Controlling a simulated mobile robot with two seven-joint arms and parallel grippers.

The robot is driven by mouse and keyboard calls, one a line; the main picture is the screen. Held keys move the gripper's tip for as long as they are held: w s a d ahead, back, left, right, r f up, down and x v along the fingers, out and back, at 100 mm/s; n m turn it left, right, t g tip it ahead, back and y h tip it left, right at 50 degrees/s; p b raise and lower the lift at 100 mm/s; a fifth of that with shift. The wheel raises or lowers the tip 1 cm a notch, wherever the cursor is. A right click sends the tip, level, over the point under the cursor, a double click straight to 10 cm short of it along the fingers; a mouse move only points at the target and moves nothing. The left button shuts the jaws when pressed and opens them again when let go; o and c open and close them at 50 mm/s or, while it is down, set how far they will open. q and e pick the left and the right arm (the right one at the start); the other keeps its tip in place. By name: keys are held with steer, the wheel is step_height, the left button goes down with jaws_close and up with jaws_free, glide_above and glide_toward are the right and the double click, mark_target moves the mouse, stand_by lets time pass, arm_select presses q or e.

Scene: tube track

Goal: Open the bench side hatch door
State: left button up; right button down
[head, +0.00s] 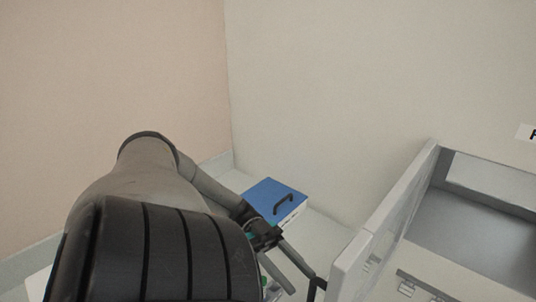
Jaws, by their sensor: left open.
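The hatch door (385,225) appears to be the pale upright panel at the right. It stands at an angle beside the bench's open grey compartment (480,225), so it looks open. A black bar, seemingly its handle (316,288), shows at the panel's lower left. My left gripper (304,280) is open, with its grey fingers pointing down and right toward this bar. I cannot tell whether they touch it or lie around it. My left arm hides much of the lower left. My right gripper is out of view.
A box with a blue lid (263,193) and black handle stands on the floor behind my left gripper, near the wall corner. Metal hinge-like fittings (408,286) show at the lower right. Bare floor lies between the box and the panel.

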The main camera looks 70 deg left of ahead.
arm_select(q)
steer(key=b+v, duration=0.5)
steer(key=v, duration=0.5)
steer(key=shift+a, duration=0.2)
stand_by(0.3)
